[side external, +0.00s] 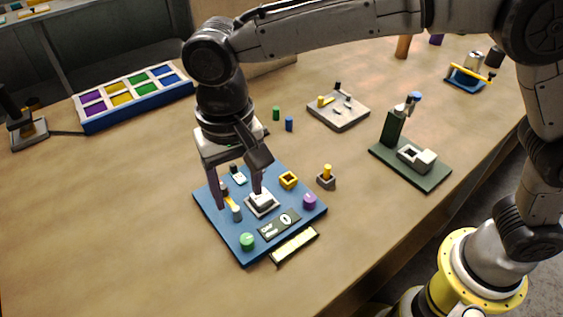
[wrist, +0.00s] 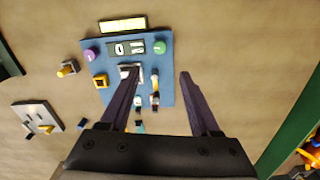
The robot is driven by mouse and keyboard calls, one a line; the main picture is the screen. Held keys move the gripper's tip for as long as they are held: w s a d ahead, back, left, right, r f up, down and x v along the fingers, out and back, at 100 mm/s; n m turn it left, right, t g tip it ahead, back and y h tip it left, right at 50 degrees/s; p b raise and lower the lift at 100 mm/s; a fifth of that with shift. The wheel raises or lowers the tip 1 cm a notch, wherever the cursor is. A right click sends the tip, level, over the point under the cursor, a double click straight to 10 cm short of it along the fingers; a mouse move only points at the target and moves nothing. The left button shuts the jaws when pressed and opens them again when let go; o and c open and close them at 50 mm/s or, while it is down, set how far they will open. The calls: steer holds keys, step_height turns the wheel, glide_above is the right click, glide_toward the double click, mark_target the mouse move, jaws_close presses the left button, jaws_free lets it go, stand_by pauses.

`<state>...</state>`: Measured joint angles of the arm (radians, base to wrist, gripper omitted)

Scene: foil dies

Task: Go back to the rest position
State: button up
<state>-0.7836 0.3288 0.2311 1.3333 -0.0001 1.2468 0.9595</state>
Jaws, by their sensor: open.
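My gripper (side external: 238,198) is open above the blue board (side external: 208,205), with its two fingers apart and nothing seen between them. In the wrist view the fingers (wrist: 158,76) reach over the board (wrist: 168,60), one over its middle and one past its edge. The board carries a white-and-grey square block (side external: 262,203), a yellow square frame (side external: 289,180), a green knob (side external: 247,241), a purple knob (side external: 310,201) and a dark display panel (side external: 280,224). One finger hides part of the block, and I cannot tell whether it touches it.
A tray with colored compartments (side external: 135,95) is at the back left. A grey plate (side external: 338,111) with small parts and a dark green base (side external: 425,178) stand to the right. Small green (side external: 276,113) and blue (side external: 289,124) cylinders lie behind the board. The table's front left is clear.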

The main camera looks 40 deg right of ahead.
steer(key=d+r+m+t+y, duration=0.1)
steer(key=d+r+m+t, duration=0.1)
steer(key=d+r, duration=0.6)
steer(key=d+r+m+t, duration=0.15)
steer(key=d+r, duration=0.25)
steer(key=d, duration=0.8)
steer(key=s+d+t, duration=0.2)
steer(key=s+d, duration=0.9)
steer(key=s+d+f+n+h, duration=0.1)
steer(key=s+d+f+n, duration=0.1)
steer(key=s+f+n, duration=0.3)
step_height(320, 180, down, 3)
steer(key=shift+s+r, duration=0.1)
steer(key=shift+s, duration=0.25)
